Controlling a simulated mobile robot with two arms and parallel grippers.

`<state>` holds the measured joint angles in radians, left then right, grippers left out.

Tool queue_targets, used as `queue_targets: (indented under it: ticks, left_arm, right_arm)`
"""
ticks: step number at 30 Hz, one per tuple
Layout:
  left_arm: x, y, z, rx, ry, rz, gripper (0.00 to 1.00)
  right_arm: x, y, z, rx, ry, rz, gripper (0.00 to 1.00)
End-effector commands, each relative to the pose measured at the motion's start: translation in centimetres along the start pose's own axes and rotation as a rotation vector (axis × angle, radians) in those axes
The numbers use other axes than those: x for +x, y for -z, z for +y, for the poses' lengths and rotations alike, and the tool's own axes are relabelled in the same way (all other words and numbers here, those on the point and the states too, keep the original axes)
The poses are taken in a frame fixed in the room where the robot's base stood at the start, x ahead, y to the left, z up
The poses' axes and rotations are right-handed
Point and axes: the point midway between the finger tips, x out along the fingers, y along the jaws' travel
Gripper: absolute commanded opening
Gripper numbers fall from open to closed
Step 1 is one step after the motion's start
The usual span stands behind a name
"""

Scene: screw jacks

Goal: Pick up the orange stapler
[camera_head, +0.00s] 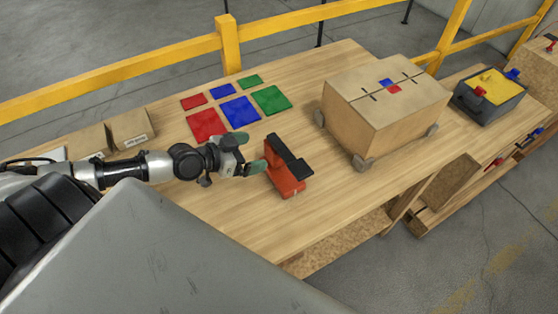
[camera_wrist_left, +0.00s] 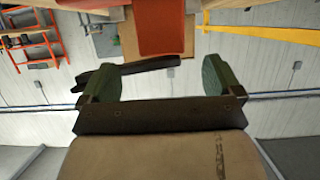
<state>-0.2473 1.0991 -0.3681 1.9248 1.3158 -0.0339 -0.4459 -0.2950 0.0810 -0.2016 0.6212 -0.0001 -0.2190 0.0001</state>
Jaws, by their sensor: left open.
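The orange stapler (camera_head: 284,172) stands on the wooden table (camera_head: 300,222), with a black top arm along its upper side. My left gripper (camera_head: 252,155) is at its left side, close to it, with green-grey fingertips pointing at it. In the left wrist view, the two green fingers (camera_wrist_left: 158,85) are wide apart. The orange body of the stapler (camera_wrist_left: 160,28) shows beyond the fingertips at the top of that view, with nothing held between them. Whether a fingertip touches the stapler cannot be told. My right gripper is not in view.
A wooden box on corner feet (camera_head: 372,118) stands right of the stapler. Red, blue and green squares (camera_head: 240,112) lie behind it. Small cardboard boxes (camera_head: 130,128) are at the left. A dark bin with a yellow top (camera_head: 490,95) is far right. The table's front edge is near.

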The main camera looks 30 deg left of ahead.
Motion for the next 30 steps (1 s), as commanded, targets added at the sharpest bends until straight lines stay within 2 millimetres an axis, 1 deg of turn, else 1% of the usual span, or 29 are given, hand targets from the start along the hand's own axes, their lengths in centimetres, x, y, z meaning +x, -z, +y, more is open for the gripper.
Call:
queue_targets:
  ticks: [1, 3, 6, 8, 11, 15, 19, 22, 28, 29, 30]
  left_arm:
    - [0.8, 0.2, -0.1, -0.003, 0.004, 0.006, 0.94]
    - [1.6, 0.1, -0.1, -0.002, 0.004, 0.003, 0.94]
    - [2.4, 0.1, -0.1, -0.001, 0.002, 0.001, 0.94]
    - [2.6, 0.1, -0.1, 0.0, 0.001, 0.0, 0.94]
    - [3.6, 0.1, -0.1, -0.001, 0.003, 0.002, 0.94]
    - [5.9, 0.2, -0.1, -0.002, 0.002, 0.003, 0.94]
    - [7.5, 0.1, -0.1, -0.001, 0.001, 0.0, 0.94]
    - [8.0, 0.0, 0.0, 0.0, 0.0, 0.0, 0.94]
    - [8.0, 0.0, 0.0, 0.001, 0.0, -0.001, 0.94]
    - [8.0, 0.0, 0.0, 0.001, 0.0, -0.001, 0.91]
    - [8.0, 0.0, 0.0, 0.001, 0.0, -0.001, 0.84]
  right_arm:
    - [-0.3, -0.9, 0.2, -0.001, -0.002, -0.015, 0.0]
    - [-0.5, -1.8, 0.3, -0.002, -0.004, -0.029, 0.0]
    - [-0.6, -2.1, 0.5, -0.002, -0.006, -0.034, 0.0]
    - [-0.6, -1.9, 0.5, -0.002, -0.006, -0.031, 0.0]
    - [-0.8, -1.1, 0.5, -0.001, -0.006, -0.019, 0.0]
    - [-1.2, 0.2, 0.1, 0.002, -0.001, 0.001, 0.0]
    - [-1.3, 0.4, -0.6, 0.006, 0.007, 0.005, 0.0]
    - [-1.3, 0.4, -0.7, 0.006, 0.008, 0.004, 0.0]
    - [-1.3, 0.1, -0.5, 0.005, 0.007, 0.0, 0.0]
    - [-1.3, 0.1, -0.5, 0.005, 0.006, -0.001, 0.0]
    - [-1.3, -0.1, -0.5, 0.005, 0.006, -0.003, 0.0]
